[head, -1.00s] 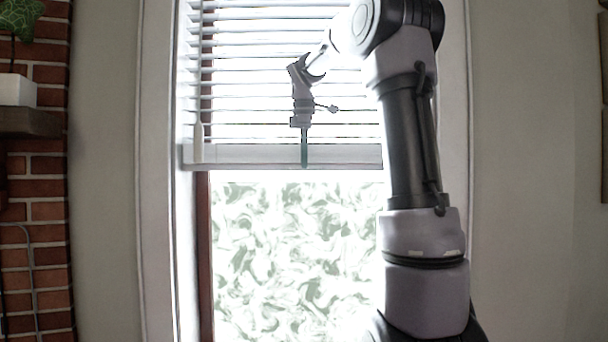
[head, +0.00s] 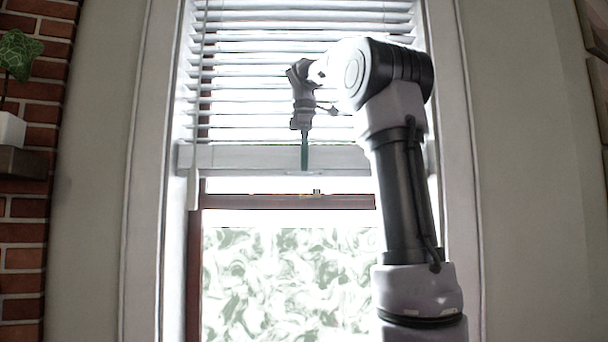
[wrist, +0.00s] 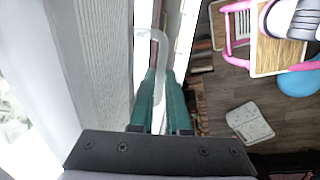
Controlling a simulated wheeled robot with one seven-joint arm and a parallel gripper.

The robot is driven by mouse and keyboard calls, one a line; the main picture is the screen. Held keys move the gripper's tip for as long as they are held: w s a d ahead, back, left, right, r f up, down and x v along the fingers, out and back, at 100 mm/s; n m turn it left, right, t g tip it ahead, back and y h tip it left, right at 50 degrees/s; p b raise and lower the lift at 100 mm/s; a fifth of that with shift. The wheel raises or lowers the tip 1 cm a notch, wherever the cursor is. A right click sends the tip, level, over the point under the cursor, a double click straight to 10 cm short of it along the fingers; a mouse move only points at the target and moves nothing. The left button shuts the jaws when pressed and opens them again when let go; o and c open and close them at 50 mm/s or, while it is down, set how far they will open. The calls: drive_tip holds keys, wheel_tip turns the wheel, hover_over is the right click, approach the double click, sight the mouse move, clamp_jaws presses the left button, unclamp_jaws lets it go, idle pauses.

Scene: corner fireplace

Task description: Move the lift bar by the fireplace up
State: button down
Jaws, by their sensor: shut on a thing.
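The lift bar (head: 240,158) is the white bottom rail of the window blind (head: 250,100), level across the upper part of the window in the head view. My gripper (head: 304,165) is at the middle of this bar, its green fingers pointing down across the rail's front. In the wrist view, the green fingers of my gripper (wrist: 160,95) are shut on a pale, hooked, see-through part that looks like the bar's handle. The exact contact at the fingertips is hard to make out.
A brown sash rail (head: 290,201) and patterned glass (head: 290,285) show below the bar. A brick wall (head: 35,180) with a plant on a shelf is at left. The wrist view shows a pink-framed chair (wrist: 236,30) and a white object (wrist: 250,123) on the floor.

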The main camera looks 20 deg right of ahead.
wheel_tip(320, 180, up, 9)
drive_tip(key=shift+f, duration=0.2)
idle(0.3)
drive_tip(key=c, duration=0.9)
unclamp_jaws()
drive_tip(key=shift+f, duration=0.1)
